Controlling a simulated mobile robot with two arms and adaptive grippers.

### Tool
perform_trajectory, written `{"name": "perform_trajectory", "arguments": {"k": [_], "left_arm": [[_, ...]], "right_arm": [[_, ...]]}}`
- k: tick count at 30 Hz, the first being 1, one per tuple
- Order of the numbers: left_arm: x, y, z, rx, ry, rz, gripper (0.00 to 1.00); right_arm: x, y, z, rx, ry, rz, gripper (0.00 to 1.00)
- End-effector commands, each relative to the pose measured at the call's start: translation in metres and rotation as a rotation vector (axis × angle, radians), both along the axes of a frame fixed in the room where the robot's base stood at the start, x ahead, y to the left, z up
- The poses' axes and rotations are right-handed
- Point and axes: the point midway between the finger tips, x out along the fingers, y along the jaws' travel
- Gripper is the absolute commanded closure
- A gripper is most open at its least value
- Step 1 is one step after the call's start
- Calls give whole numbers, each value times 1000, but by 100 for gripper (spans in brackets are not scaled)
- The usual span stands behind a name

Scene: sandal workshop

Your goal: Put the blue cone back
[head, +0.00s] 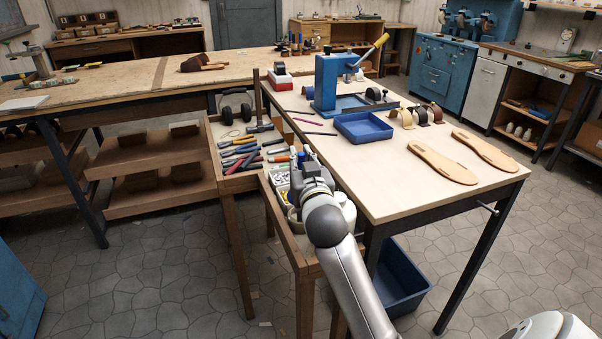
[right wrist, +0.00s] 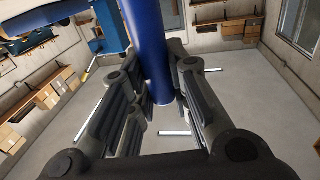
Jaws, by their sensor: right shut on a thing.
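My right gripper (head: 309,172) is over the narrow wooden side table, beside the left edge of the main workbench. In the right wrist view its fingers (right wrist: 163,95) are shut on a long dark blue round piece, the blue cone (right wrist: 147,45), which sticks up between them. In the head view the gripper and forearm hide most of the cone, and I cannot tell whether its lower end touches anything. My left gripper is not in view.
The narrow table (head: 300,253) carries small bins and white containers close around the gripper. A tool tray (head: 240,183) stands left of it. On the workbench (head: 400,205) are a blue tray (head: 363,127), a blue press (head: 327,82) and two sandal soles (head: 443,161).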

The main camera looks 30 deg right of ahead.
Motion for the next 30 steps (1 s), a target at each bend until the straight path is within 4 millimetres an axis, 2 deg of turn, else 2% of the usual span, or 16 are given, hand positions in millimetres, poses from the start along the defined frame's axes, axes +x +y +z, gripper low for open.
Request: {"name": "perform_trajectory", "arguments": {"k": [3,6,30], "left_arm": [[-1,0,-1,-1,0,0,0],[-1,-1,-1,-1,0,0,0],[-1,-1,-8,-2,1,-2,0]], "right_arm": [[3,-2,-21,0,7,0,99],[3,-2,-32,0,4,0,99],[3,-2,-48,-1,1,0,99]]}}
